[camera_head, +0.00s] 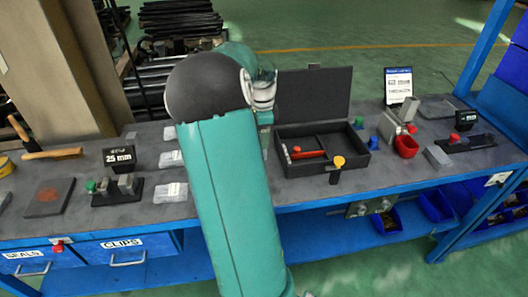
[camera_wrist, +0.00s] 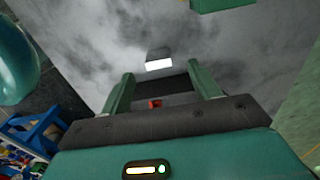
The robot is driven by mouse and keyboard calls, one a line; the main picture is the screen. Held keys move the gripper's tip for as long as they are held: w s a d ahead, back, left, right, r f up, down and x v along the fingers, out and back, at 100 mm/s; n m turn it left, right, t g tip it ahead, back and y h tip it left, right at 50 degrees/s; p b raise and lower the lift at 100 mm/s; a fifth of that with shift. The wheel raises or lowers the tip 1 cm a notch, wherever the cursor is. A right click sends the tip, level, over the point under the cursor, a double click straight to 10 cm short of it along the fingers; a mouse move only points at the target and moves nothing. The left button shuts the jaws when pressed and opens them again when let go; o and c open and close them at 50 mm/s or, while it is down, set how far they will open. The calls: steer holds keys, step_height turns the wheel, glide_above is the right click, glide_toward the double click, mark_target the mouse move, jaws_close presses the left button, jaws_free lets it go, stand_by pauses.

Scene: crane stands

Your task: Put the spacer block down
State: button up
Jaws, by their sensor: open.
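My gripper (camera_wrist: 163,84) shows in the wrist view with its two green fingers apart, and I see no block held between them. Beyond the fingers is a mottled grey surface with a small dark and white item (camera_wrist: 158,63). A small red part (camera_wrist: 155,103) shows low between the fingers. I cannot tell for sure which piece is the spacer block. A grey block (camera_head: 437,156) lies on the bench at right, and small grey blocks (camera_head: 127,184) sit in a dark fixture by the "25 mm" sign.
A blue upright (camera_head: 482,62) stands at the right end.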

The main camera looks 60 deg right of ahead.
steer(key=shift+a+f, duration=0.15)
steer(key=shift+f, duration=2.95)
steer(key=c, duration=1.2)
steer(key=shift+o, duration=0.2)
steer(key=shift+r, duration=0.1)
steer(key=shift+r, duration=0.5)
step_height(320, 180, up, 2)
steer(key=shift+r, duration=0.15)
steer(key=s+a+r, duration=0.8)
steer(key=a+r, duration=0.1)
steer(key=a, duration=0.2)
steer(key=shift+a+r, duration=0.25)
steer(key=shift+a, duration=0.05)
